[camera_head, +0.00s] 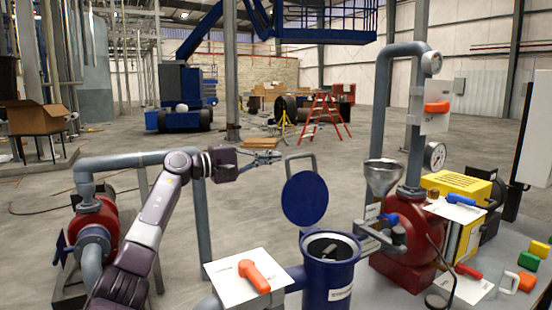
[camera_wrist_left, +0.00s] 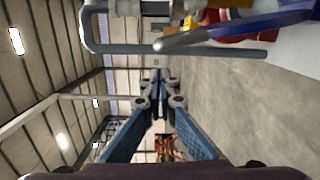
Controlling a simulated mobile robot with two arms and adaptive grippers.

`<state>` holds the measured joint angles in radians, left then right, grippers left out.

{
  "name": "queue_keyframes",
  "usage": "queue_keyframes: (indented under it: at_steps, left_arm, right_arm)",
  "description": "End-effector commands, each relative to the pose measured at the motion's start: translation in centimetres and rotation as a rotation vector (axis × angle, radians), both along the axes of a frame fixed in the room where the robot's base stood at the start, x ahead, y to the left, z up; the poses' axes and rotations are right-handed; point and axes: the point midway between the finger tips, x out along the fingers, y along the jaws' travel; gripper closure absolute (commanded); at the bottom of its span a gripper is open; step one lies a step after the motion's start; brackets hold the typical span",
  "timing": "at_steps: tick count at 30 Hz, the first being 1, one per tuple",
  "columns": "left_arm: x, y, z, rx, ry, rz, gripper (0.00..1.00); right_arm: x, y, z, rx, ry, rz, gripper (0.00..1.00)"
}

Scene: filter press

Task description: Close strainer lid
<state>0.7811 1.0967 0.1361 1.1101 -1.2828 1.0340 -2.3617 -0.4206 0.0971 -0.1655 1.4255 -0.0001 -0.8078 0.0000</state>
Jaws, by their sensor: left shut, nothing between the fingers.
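The strainer (camera_head: 330,278) is a dark blue upright cylinder at the bottom centre of the head view, with its top open. Its round blue lid (camera_head: 305,198) stands raised, near vertical, above the rim, with a grey loop handle (camera_head: 300,158) on top. My left gripper (camera_head: 272,157) is shut and empty, just left of the lid's handle and apart from it in the picture. In the left wrist view the gripper (camera_wrist_left: 158,84) has its fingers together. A blue edge-on shape there, seemingly the lid (camera_wrist_left: 240,29), lies to the upper right. My right gripper is not in view.
A white plate with an orange handle (camera_head: 256,276) is left of the strainer. A funnel (camera_head: 384,175), red pump (camera_head: 405,255) and tall grey pipe (camera_head: 380,100) stand to the right. A grey pipe frame (camera_head: 130,161) is at left. Open floor lies behind.

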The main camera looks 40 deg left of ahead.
Motion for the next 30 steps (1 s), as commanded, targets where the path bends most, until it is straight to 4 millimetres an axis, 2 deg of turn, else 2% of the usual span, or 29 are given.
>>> queue_keyframes:
  at_steps: [7, 25, 30]
  left_arm:
    - [-0.2, -1.7, 0.1, 0.000, 0.000, 0.000, 1.00]
    - [-0.3, -2.1, 0.2, 0.015, -0.004, 0.000, 1.00]
    - [-0.5, -2.8, 0.5, 0.061, -0.018, -0.001, 1.00]
  right_arm:
    - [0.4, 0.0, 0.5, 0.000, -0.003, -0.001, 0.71]
    - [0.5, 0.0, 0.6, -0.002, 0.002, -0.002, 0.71]
    - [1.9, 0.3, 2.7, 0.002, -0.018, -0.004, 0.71]
